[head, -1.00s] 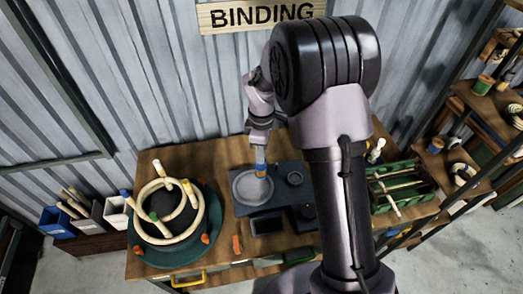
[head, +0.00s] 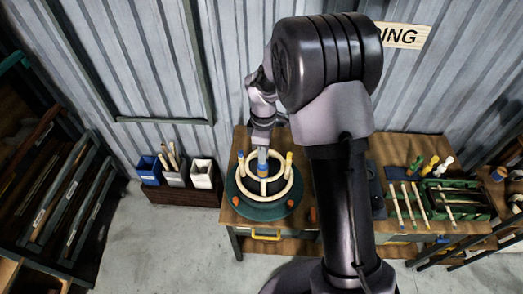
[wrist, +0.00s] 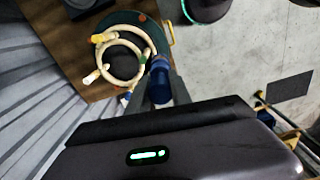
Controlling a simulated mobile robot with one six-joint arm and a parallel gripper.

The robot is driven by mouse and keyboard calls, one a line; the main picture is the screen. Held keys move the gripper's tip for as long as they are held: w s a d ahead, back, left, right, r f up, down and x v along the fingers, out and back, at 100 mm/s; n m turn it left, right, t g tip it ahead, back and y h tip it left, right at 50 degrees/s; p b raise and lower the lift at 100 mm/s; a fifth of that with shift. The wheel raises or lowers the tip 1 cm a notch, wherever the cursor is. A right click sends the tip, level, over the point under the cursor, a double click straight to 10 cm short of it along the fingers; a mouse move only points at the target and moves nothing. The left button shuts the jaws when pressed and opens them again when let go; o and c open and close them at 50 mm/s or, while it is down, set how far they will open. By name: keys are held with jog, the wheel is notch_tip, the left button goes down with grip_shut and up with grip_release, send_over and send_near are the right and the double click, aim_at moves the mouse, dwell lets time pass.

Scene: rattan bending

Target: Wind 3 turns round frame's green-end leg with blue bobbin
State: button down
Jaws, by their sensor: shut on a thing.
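The cream rattan frame (head: 284,187), a ring with upright legs, sits on a dark green round turntable (head: 263,211). In the wrist view the frame (wrist: 109,86) shows coloured leg ends, with a green end (wrist: 143,57) close beside the bobbin. My gripper (head: 262,147) points down over the frame and is shut on the blue bobbin (head: 262,158). In the wrist view the bobbin (wrist: 159,82) sits between the fingers, near the ring's edge. I cannot tell whether it touches the leg. No wound strand is clear at this size.
Bins with sticks (head: 174,178) stand left of the bench (head: 245,235). A green rack with rods (head: 455,200) and several coloured bobbins (head: 430,165) are at the right, past my arm. Orange pieces (head: 290,204) sit on the turntable's rim. Grey floor lies in front.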

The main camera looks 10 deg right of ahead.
notch_tip(320, 180, down, 14)
jog(key=b, duration=0.9)
jog(key=shift+d+r, duration=0.1)
